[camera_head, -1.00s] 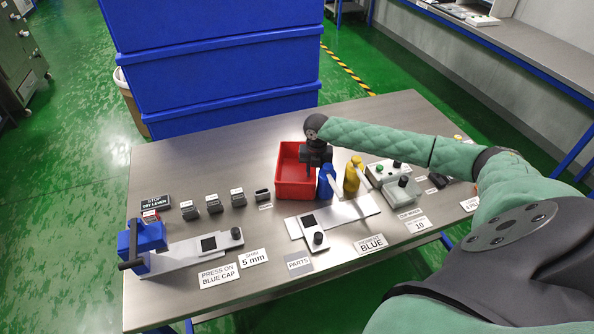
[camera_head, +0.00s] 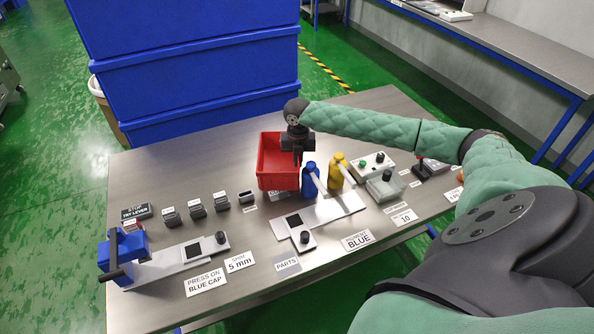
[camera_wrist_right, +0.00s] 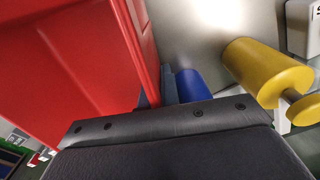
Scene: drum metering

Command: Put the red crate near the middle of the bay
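The red crate (camera_head: 268,181) is an open, empty-looking box at the back middle of the steel table. It appears raised slightly off the table, with a label showing below its front edge. My right gripper (camera_head: 298,158) reaches down over the crate's right wall and appears closed on it; the fingertips are mostly hidden. In the right wrist view the crate's wall (camera_wrist_right: 75,60) fills the left side, running down to the gripper (camera_wrist_right: 160,100). My left gripper is not in view. No marked bay can be made out.
A blue bottle (camera_head: 310,181) and a yellow bottle (camera_head: 336,172) stand close to the crate's right. A grey plate (camera_head: 335,210) lies in front. Several small dark blocks (camera_head: 195,208) are to the left, with a blue lever press (camera_head: 122,250). Blue bins (camera_head: 190,65) stand behind the table.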

